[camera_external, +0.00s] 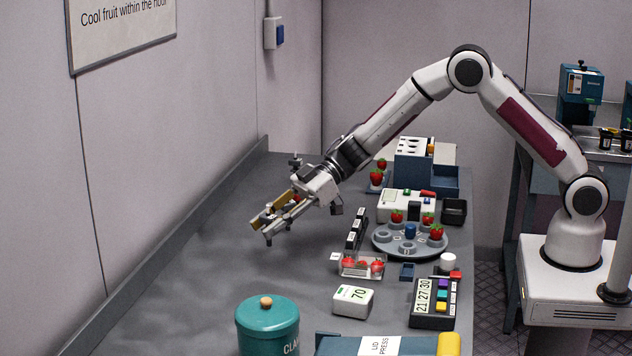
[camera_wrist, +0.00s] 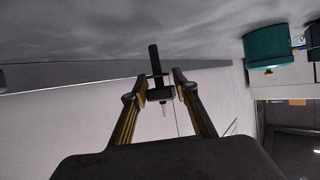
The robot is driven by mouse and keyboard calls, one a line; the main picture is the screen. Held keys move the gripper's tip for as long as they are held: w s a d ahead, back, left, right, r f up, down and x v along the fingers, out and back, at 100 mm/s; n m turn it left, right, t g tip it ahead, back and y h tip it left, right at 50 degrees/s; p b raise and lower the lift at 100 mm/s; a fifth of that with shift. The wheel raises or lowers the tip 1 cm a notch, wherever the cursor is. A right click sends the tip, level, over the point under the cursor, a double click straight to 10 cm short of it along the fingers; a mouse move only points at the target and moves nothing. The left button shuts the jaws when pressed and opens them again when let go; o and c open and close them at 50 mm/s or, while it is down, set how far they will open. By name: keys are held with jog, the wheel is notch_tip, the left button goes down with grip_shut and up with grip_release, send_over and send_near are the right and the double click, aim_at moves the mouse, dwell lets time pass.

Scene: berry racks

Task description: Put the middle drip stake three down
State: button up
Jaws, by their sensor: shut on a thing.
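My gripper (camera_external: 261,230) is held out over the bare left part of the worktop, tilted forward. In the wrist view its two yellow-edged fingers are closed on a black drip stake (camera_wrist: 154,60). The stake has a long dark shaft, a wider block between the fingertips and a thin pale tip. In the outside view the held stake is too small to make out clearly. I cannot tell any other drip stake apart in these views.
A row of black labelled pieces (camera_external: 355,232) stands right of my gripper, near a clear punnet of strawberries (camera_external: 347,270) and a round grey plate (camera_external: 380,250) with berries. A teal canister (camera_external: 267,325) is at the front. The worktop's left side is clear up to the wall.

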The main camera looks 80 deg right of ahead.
aim_at(269, 242)
jog(key=shift+f, duration=1.75)
jog(key=shift+f, duration=0.15)
jog(key=o, duration=0.8)
jog(key=shift+v, duration=0.9)
jog(key=v, duration=1)
jog(key=shift+r, duration=0.2)
